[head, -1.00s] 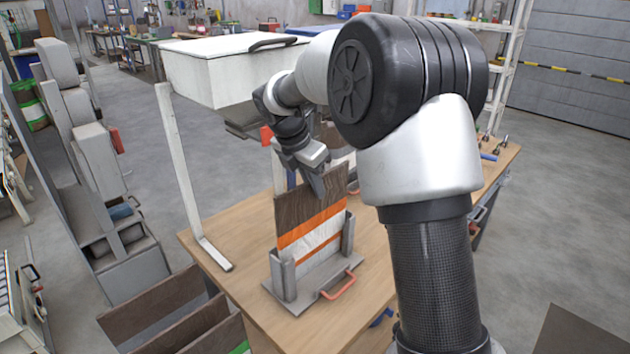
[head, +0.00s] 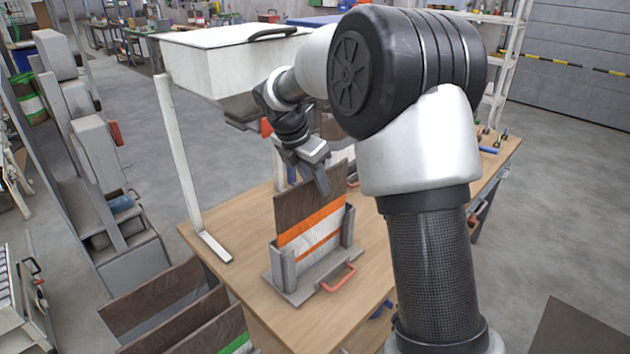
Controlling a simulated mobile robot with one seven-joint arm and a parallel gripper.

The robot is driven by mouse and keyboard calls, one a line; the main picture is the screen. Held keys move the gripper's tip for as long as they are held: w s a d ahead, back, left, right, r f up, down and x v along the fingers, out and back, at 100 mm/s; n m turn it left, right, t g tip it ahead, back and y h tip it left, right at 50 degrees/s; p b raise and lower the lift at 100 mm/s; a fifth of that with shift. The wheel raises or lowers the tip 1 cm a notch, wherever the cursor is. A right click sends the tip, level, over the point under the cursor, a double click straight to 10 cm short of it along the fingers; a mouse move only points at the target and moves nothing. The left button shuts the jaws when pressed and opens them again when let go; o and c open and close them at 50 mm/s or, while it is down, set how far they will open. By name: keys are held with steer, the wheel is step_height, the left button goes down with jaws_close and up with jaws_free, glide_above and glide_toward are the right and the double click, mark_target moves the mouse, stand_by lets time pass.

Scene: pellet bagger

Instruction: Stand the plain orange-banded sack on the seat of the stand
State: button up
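The orange-banded sack (head: 300,208) is dark brown above, with orange bands and a white panel lower down. It is upright between the side posts of the grey stand (head: 290,289), which sits on the wooden bench and has a red handle at its front. My gripper (head: 321,183) is at the sack's top edge, one finger showing in front of the sack, and appears shut on it. The other finger is hidden. I cannot tell whether the sack's bottom edge touches the seat.
A white hopper (head: 232,65) on pale legs stands behind and left of the stand. Another white and brown sack (head: 342,153) is partly hidden behind my gripper. The bench top (head: 252,228) is clear left of the stand.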

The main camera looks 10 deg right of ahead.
steer(key=shift+r, duration=0.15)
steer(key=p+v, duration=0.2)
steer(key=v, duration=1.5)
steer(key=shift+s+p, duration=0.15)
steer(key=shift+p, duration=0.15)
